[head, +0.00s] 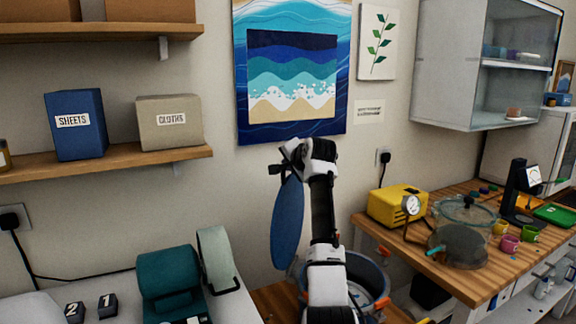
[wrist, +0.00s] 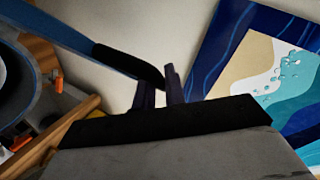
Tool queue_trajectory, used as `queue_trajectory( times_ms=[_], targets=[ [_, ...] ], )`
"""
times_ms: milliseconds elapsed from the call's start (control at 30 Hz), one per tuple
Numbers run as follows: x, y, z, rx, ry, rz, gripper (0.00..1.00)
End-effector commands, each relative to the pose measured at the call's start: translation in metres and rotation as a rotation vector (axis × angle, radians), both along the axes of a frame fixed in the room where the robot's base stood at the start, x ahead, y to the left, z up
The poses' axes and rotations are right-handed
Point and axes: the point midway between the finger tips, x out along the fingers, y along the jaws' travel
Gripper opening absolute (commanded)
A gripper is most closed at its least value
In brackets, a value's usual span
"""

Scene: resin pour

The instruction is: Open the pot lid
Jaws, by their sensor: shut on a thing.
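The blue lid (head: 287,222) is held up in the air, tilted almost on edge, in the head view. My gripper (head: 283,168) is at its upper end, with a dark handle between the jaws; the arm hides part of this. In the wrist view the blue lid (wrist: 65,35) runs to the upper left and its black knob (wrist: 130,64) reaches the fingers of my gripper (wrist: 158,88). The pot (head: 372,272) stands below and to the right of the lid, its top uncovered, partly hidden by my arm. Its rim also shows in the wrist view (wrist: 30,62).
A wooden bench at the right holds a yellow pump (head: 398,205), a glass-lidded vessel (head: 460,240), and several small cups. A teal machine (head: 170,280) stands at the lower left. Shelves with boxes (head: 75,124) are on the left wall. A wave picture (head: 290,120) hangs behind my arm.

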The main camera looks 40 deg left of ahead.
Motion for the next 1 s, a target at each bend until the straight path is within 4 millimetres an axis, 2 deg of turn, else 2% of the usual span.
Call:
queue_trajectory(
  times_ms=[533, 567, 700, 1000],
  targets=[
    [-0.002, 0.0002, -0.002, -0.01, 0.0, 0.005, 0.0],
    [-0.002, 0.0001, -0.0021, -0.01, 0.0, 0.005, 0.14],
    [-0.0016, -0.0002, -0.0018, -0.01, 0.0, 0.004, 0.33],
    [-0.0014, -0.0015, -0.0007, -0.008, -0.001, 0.001, 0.33]
  ],
)
